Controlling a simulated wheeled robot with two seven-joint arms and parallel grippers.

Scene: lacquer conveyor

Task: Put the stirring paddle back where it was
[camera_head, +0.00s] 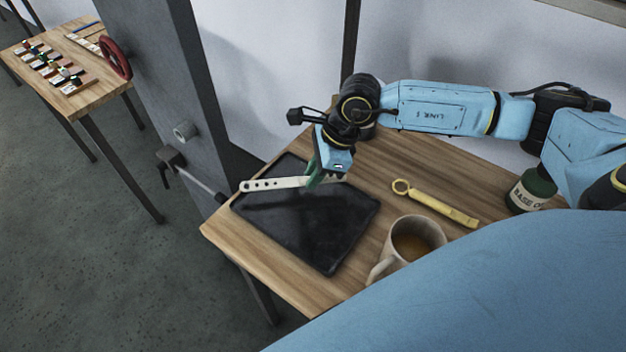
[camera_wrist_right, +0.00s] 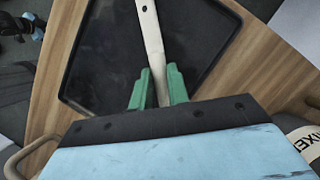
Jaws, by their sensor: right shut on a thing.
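The stirring paddle (camera_head: 268,184) is a pale flat strip with several holes towards its left end. My right gripper (camera_head: 316,178) has its green fingers shut on the paddle near its right end. The paddle lies over the far part of a black tray (camera_head: 345,250); I cannot tell whether it touches the tray. In the right wrist view the paddle (camera_wrist_right: 151,38) runs from between the green fingers (camera_wrist_right: 158,90) out over the tray (camera_wrist_right: 85,60). My left gripper is not in view.
A mug (camera_head: 380,268) of brown liquid stands right of the tray on the wooden table (camera_head: 240,238). A yellow tool (camera_head: 436,203) lies behind it. A green labelled can (camera_head: 528,190) stands at the right. A second table (camera_head: 85,95) with small items is at the far left.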

